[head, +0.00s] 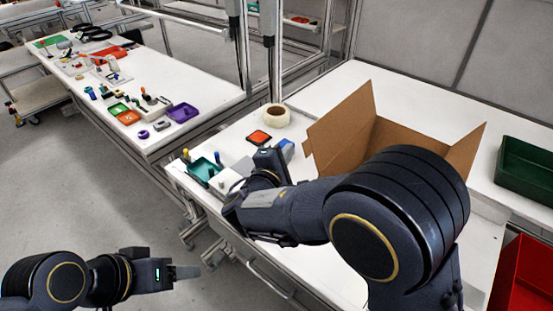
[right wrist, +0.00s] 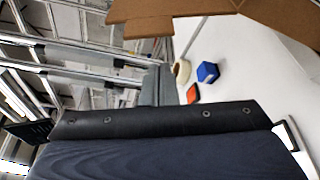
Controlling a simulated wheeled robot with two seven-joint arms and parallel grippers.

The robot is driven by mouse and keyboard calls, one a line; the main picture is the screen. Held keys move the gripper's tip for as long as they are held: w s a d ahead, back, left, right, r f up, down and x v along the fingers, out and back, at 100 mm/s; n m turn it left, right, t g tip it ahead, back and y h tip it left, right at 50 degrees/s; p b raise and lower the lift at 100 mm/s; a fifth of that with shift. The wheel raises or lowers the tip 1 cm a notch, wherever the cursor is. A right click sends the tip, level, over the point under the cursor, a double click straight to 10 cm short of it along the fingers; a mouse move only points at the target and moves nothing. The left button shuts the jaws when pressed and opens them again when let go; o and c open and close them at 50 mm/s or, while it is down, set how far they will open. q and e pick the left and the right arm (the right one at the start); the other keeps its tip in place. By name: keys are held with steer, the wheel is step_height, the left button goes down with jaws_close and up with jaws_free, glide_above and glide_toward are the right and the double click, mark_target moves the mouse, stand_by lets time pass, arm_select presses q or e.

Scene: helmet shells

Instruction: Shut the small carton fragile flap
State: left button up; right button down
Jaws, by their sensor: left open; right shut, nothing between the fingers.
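The small brown carton (head: 398,136) stands on the white table behind my right arm. A left flap (head: 340,125) and a right flap (head: 466,150) stand up and open. No fragile marking is readable, and my arm hides the carton's front and lower part. Cardboard also shows at the top of the right wrist view (right wrist: 270,14). My right gripper (right wrist: 158,85) is shut and empty, left of the carton and apart from it; its fingers are hard to make out in the head view. My left gripper (head: 187,272) is open and empty over the floor at lower left.
A green bin (head: 528,168) and a red bin (head: 522,285) are at right. Another cluttered table stands at left.

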steer(key=shift+s+d+r+p, duration=0.2)
steer(key=shift+s+d+r, duration=0.15)
steer(key=shift+s+d, duration=0.25)
steer(key=shift+s+d+r+p, duration=0.15)
steer(key=shift+s+d+r, duration=0.2)
steer(key=shift+s+d, duration=0.2)
